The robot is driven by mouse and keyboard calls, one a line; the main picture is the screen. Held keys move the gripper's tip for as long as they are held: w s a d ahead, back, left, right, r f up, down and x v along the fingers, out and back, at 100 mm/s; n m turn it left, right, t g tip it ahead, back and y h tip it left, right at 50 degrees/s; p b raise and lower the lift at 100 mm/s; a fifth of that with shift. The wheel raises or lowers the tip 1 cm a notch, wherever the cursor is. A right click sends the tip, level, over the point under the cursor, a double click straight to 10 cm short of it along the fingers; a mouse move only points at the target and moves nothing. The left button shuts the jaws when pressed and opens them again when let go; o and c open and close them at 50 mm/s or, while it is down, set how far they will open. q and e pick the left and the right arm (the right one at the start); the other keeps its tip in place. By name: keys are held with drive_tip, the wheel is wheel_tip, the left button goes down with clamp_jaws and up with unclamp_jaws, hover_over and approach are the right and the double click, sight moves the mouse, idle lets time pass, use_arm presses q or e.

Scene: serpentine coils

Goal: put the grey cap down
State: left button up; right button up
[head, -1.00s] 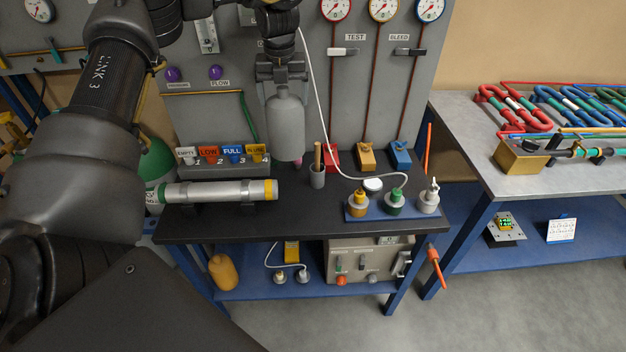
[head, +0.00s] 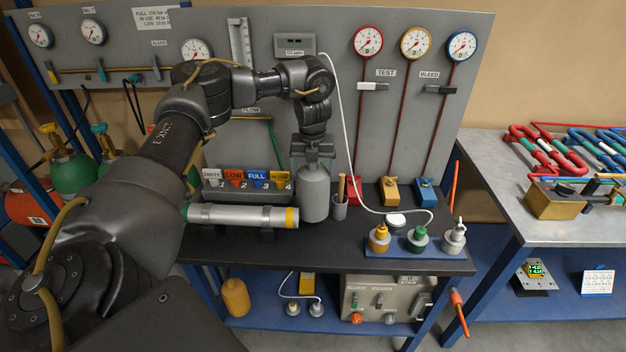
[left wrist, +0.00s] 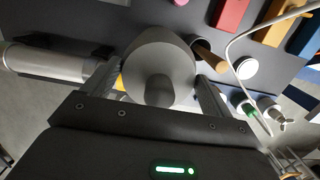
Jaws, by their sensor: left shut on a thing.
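The grey cap (head: 314,192) is a tall, rounded grey cylinder with a narrower top, like a bottle. My left gripper (head: 313,152) is shut on its top and holds it upright from above. The cap is just right of the yellow-banded end of the silver cylinder (head: 245,215), low at the black bench top (head: 345,238). I cannot tell whether its base touches the bench. In the left wrist view the cap (left wrist: 158,62) sits between the two fingers of my gripper (left wrist: 160,90). My right gripper is out of view.
A grey cup with a wooden-handled tool (head: 340,205) stands close right of the cap. A blue tray (head: 400,250) with several fittings is further right. Coloured tags (head: 247,178) stand behind the cylinder. A white hose (head: 345,130) hangs behind. Bare bench lies in front of the cap.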

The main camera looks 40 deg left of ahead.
use_arm(q)
drive_tip(key=shift+f+p, duration=0.35)
drive_tip(key=shift+f, duration=1.75)
drive_tip(key=o, duration=1.5)
drive_tip(key=r, duration=0.8)
drive_tip(key=s+d+r, duration=0.1)
drive_tip(key=r, duration=0.3)
